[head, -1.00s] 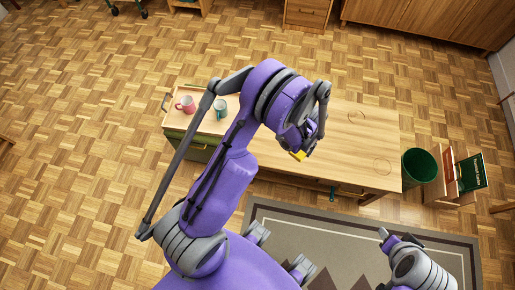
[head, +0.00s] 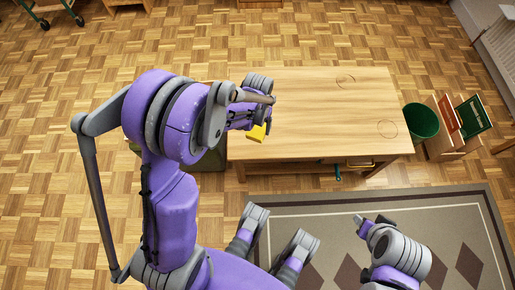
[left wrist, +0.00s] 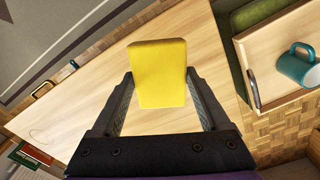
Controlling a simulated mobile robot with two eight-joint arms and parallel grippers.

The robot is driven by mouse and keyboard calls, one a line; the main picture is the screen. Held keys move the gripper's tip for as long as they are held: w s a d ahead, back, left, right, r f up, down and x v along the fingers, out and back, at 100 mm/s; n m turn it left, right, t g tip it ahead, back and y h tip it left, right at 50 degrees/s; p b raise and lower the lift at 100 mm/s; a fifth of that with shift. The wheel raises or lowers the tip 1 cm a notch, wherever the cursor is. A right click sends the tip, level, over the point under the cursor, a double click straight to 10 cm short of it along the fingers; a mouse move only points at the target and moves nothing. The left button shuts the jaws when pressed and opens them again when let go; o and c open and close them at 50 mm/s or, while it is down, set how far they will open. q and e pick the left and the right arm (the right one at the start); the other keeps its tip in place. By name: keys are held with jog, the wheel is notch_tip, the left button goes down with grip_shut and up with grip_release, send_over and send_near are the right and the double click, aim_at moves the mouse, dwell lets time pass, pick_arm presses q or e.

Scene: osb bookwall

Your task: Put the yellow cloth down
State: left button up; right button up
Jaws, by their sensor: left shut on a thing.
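The yellow cloth (head: 257,133) is a small, flat, block-like piece in my left gripper (head: 263,122). In the left wrist view the cloth (left wrist: 158,75) stands out between the two dark fingers (left wrist: 160,105), with the wooden table top behind it. In the head view it shows over the left part of the table (head: 310,110). I cannot tell how high it is above the top. My right gripper (head: 364,222) is low over the rug, away from the table; its fingers are too small to read.
Two thin rings mark the table's right part, which is otherwise clear. A green bin (head: 421,121) and a wooden rack with panels (head: 450,125) stand right of the table.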

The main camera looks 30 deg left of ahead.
pick_arm(q)
jog(key=f+b, duration=0.1)
jog(key=a+f+b, duration=0.1)
jog(key=shift+w+f+b, duration=0.1)
jog(key=shift+f+b, duration=0.1)
jog(key=shift+b, duration=0.2)
jog(key=shift+a+f, duration=0.1)
jog(key=shift+f, duration=0.25)
notch_tip(320, 180, down, 9)
jog(key=b, duration=0.3)
pick_arm(e)
notch_tip(320, 180, down, 8)
jog(key=w, duration=0.1)
pick_arm(q)
jog(key=shift+f, duration=0.1)
pick_arm(e)
jog(key=shift+w+f, duration=0.1)
jog(key=shift+f, duration=0.05)
